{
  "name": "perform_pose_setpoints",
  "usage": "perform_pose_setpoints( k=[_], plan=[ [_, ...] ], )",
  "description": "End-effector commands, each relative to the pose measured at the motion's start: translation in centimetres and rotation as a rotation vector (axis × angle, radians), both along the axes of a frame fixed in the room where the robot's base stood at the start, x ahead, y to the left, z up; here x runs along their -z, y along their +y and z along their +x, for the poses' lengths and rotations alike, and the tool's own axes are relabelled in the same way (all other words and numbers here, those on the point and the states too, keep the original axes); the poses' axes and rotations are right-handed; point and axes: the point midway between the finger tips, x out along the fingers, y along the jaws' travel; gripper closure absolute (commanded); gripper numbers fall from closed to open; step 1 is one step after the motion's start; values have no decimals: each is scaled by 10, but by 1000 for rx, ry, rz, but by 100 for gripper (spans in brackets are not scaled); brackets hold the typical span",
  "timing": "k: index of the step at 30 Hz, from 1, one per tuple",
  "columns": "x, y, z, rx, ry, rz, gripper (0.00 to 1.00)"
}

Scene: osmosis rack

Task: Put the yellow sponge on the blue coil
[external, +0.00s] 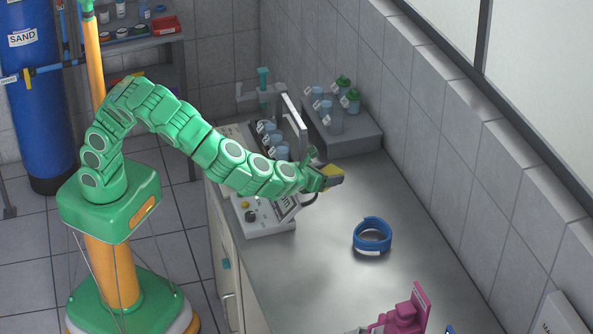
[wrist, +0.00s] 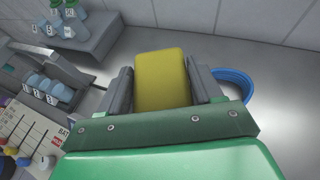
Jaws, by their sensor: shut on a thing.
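The yellow sponge (wrist: 162,80) is held between the two grey fingers of my gripper (wrist: 162,88) in the wrist view. In the external view my gripper (external: 330,177) is above the counter, with a bit of the yellow sponge (external: 331,170) showing at its tip. The blue coil (external: 372,235) lies on the counter, to the right of and below my gripper in the picture, apart from it. In the wrist view the blue coil (wrist: 236,83) shows to the right of the gripper, partly hidden behind the right finger.
A control panel device (external: 262,215) stands on the counter under my arm. Bottles on a grey stand (external: 345,138) are at the back by the wall. A pink object (external: 403,316) is at the near end. The counter around the coil (external: 335,265) is clear.

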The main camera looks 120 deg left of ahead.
Motion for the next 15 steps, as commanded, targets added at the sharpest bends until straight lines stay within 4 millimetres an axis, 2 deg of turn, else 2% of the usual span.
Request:
perform_pose_setpoints(
  k=[5, 15],
  plan=[
    [-2, -12, 12, 40, 2, 5, 63],
    [13, -7, 44, 44, 3, 2, 63]
  ],
)
